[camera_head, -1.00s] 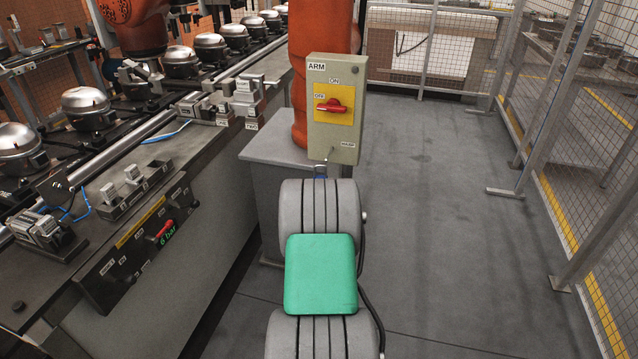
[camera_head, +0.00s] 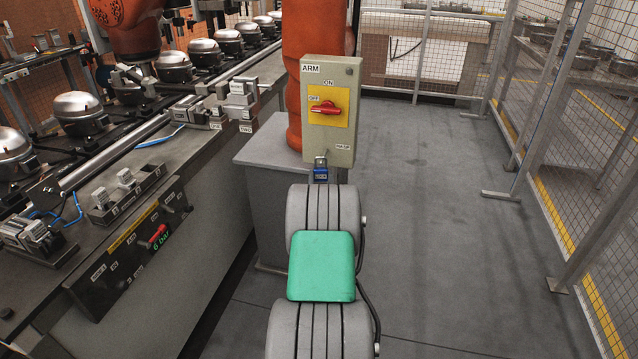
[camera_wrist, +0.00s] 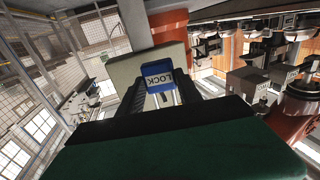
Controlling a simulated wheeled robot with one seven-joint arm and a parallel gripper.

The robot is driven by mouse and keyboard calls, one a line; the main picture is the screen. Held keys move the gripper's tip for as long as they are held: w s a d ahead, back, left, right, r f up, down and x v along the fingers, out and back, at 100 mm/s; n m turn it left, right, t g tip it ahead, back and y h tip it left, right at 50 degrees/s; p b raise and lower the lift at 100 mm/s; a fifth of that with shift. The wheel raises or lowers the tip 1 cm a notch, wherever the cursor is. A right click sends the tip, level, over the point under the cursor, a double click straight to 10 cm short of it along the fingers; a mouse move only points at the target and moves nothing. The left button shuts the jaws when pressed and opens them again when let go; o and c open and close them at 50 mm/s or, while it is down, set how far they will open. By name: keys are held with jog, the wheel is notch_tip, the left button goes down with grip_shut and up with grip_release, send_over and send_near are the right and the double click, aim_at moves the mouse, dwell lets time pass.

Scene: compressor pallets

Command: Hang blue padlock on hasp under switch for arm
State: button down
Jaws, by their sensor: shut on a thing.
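The blue padlock (camera_head: 320,174) shows just below the ARM switch box (camera_head: 331,110), above my grey and green arm. In the wrist view the padlock (camera_wrist: 158,79), marked LOCK, sits between the fingertips of my gripper (camera_wrist: 160,92), which is shut on it. The red switch handle (camera_head: 326,108) on its yellow plate points sideways, toward OFF. The HASP label (camera_head: 343,147) is at the lower right of the box. The padlock's shackle is near the box's lower edge in the head view. I cannot tell whether it touches the hasp, which is not clearly visible.
A workbench (camera_head: 215,180) with a valve panel (camera_head: 130,250) and several compressors (camera_head: 78,112) stands at the left. An orange robot column (camera_head: 293,100) rises behind the box on a grey plinth (camera_head: 260,150). Mesh fencing (camera_head: 555,110) bounds the right. Floor between is clear.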

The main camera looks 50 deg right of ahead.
jog(key=shift+w+d, duration=0.25)
jog(key=shift+d, duration=0.35)
jog(key=shift+w+d+f+b, duration=0.15)
jog(key=shift+f+b, duration=0.1)
jog(key=shift+b, duration=0.35)
jog(key=shift+w+d+f+b, duration=0.15)
jog(key=shift+d+b, duration=0.25)
jog(key=shift+b, duration=0.5)
jog(key=c, duration=0.7)
grip_release()
